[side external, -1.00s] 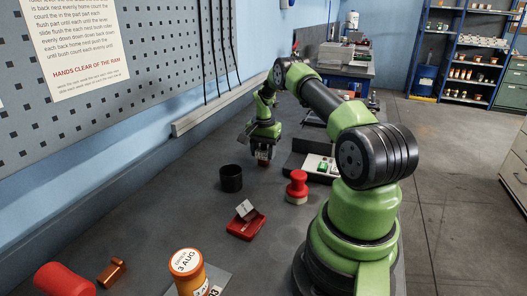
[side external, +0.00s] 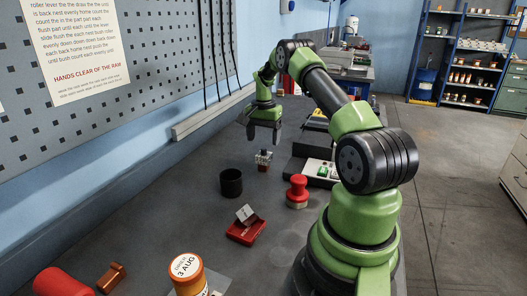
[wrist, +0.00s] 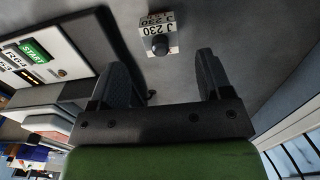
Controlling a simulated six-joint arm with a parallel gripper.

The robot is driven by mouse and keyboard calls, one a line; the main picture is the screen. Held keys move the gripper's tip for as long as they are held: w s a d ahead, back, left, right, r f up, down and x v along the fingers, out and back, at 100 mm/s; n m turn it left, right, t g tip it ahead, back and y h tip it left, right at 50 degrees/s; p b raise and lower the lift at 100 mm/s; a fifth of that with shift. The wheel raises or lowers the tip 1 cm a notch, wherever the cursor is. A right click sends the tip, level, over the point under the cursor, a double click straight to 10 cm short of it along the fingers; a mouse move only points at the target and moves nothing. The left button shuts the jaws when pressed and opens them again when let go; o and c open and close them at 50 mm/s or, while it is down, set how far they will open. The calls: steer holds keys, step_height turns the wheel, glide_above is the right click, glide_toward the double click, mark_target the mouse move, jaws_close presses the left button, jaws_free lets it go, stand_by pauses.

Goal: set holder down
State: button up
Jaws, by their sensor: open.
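The holder (side external: 263,160) stands upright on the dark bench, with a light block on top and a brownish lower part. In the wrist view it shows from above as a pale block (wrist: 157,33) marked "J 230" with a dark round knob. My gripper (side external: 264,138) is open and empty, above the holder and apart from it. In the wrist view the two dark fingers (wrist: 163,78) are spread wide, with the holder beyond their tips.
A black cup (side external: 231,183) stands near the holder. A red-handled stamp (side external: 297,191), a red tray (side external: 246,229) and an orange jar (side external: 187,273) are closer to the camera. A panel with a green START button (wrist: 34,50) lies beside the holder. Bare bench lies left of the cup.

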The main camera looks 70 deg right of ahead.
mark_target(263, 149)
step_height(263, 149, up, 5)
steer(key=shift+r, duration=0.1)
steer(key=w+a+r+n+t, duration=0.25)
steer(key=a+r+n, duration=0.35)
steer(key=a+r, duration=1.1)
steer(key=s+a+n+t+y, duration=0.2)
steer(key=s+a+n, duration=0.6)
steer(key=s+a, duration=0.8)
steer(key=a+t, duration=0.2)
steer(key=shift+a+f+t, duration=0.15)
steer(key=shift+a+t, duration=0.15)
steer(key=shift+t, duration=0.05)
